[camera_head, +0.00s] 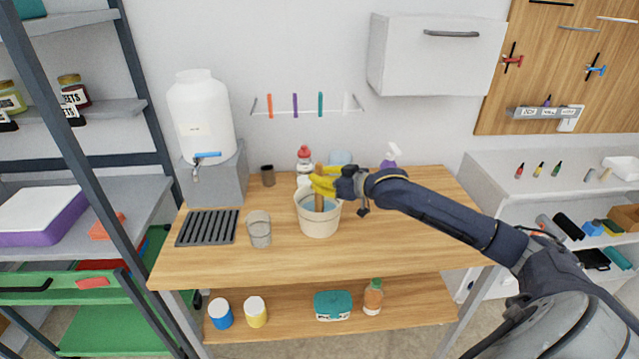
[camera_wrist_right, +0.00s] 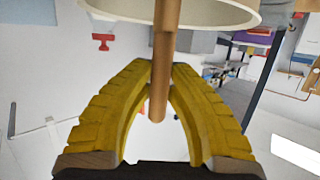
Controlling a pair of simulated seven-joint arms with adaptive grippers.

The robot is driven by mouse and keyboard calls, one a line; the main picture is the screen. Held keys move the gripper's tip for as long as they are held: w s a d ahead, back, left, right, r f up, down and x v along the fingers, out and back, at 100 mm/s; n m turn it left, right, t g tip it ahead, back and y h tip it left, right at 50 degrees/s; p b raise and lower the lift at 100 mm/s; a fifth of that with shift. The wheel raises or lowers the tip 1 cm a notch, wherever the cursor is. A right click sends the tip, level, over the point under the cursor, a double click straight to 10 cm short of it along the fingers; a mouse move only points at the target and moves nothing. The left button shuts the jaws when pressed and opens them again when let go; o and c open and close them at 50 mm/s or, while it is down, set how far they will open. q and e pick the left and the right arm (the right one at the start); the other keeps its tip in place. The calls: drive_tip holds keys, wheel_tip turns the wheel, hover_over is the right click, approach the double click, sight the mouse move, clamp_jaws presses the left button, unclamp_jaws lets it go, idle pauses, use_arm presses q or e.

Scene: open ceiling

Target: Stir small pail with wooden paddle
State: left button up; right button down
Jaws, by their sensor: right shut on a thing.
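A small cream pail (camera_head: 319,222) with blue liquid in it stands on the wooden table (camera_head: 400,225). A wooden paddle (camera_head: 319,192) stands roughly upright with its lower end inside the pail. My right gripper (camera_head: 322,183), with yellow fingers, is over the pail and shut on the paddle's upper part. In the right wrist view, the paddle (camera_wrist_right: 164,65) runs between the yellow fingers (camera_wrist_right: 160,95) and on towards the pail's rim (camera_wrist_right: 240,12). The paddle's lower end is hidden by the pail. My left gripper is not in view.
A clear cup (camera_head: 259,229) stands just left of the pail, beside a dark drain grate (camera_head: 208,228). A red-capped bottle (camera_head: 304,158) and a brown cup (camera_head: 268,176) stand behind. A white water jug (camera_head: 200,115) sits on a grey block.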

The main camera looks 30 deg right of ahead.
drive_tip(key=shift+r, duration=5)
drive_tip(key=shift+r, duration=1.35)
